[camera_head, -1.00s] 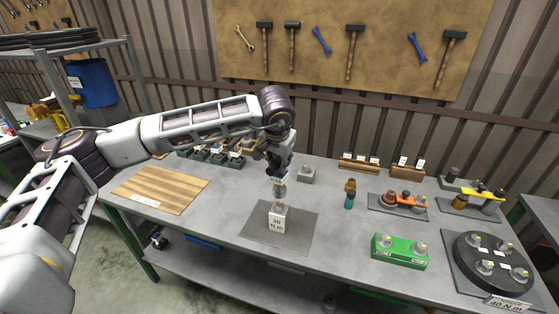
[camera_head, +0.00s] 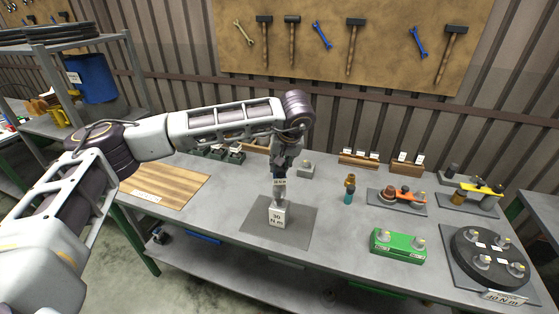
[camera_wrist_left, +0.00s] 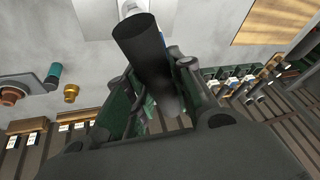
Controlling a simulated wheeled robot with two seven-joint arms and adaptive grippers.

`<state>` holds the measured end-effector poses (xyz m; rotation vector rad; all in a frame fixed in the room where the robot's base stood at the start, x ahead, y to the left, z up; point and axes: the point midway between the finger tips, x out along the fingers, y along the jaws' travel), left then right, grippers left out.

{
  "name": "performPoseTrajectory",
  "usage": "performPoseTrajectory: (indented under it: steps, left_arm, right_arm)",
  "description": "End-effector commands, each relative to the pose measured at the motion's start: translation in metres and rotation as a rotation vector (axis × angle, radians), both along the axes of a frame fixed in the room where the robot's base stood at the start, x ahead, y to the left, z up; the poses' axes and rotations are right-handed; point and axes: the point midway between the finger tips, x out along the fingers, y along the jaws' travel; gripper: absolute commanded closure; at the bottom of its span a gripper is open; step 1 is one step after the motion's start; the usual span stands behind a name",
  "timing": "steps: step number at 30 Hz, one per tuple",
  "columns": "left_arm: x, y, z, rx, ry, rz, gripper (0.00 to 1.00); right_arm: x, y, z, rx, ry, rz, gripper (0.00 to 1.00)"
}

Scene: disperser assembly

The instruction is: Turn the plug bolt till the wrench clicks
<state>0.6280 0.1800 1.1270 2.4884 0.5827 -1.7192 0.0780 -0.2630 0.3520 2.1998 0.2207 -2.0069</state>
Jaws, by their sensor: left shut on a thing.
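The plug bolt sits on a small block labelled 30 N m (camera_head: 277,217), on a dark grey mat (camera_head: 300,225) on the bench. My left gripper (camera_head: 280,178) is above that block, pointing down, and is shut on the wrench (camera_head: 279,193). The wrench's lower end meets the top of the block and hides the bolt; I cannot tell how well it is seated. In the left wrist view the wrench shows as a dark cylinder (camera_wrist_left: 142,42) between the fingers (camera_wrist_left: 155,95), with pale parts of the block beyond it. My right gripper is not in view.
A wooden board (camera_head: 165,186) lies left on the bench. A green block (camera_head: 397,246) and a black round fixture (camera_head: 489,262) are at right.

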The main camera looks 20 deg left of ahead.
Motion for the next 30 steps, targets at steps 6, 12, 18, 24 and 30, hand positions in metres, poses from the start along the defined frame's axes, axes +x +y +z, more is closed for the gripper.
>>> performPoseTrajectory:
  steps: [6,12,18,24,30]
  left_arm:
    - [0.000,-0.001,0.001,0.000,-0.001,0.126,1.00]
    - [0.000,-0.001,0.000,-0.001,-0.001,0.248,1.00]
    - [0.000,-0.001,-0.001,-0.001,0.000,0.375,1.00]
    - [0.001,-0.001,-0.003,-0.001,-0.001,0.501,1.00]
    - [0.001,0.000,-0.004,-0.001,0.000,0.631,1.00]
  right_arm:
    - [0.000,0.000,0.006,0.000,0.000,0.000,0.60]
    - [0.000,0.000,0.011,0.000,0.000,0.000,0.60]
    - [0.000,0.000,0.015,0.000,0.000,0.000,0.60]
    - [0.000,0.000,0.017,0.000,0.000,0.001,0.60]
    - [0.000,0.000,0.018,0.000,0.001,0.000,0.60]
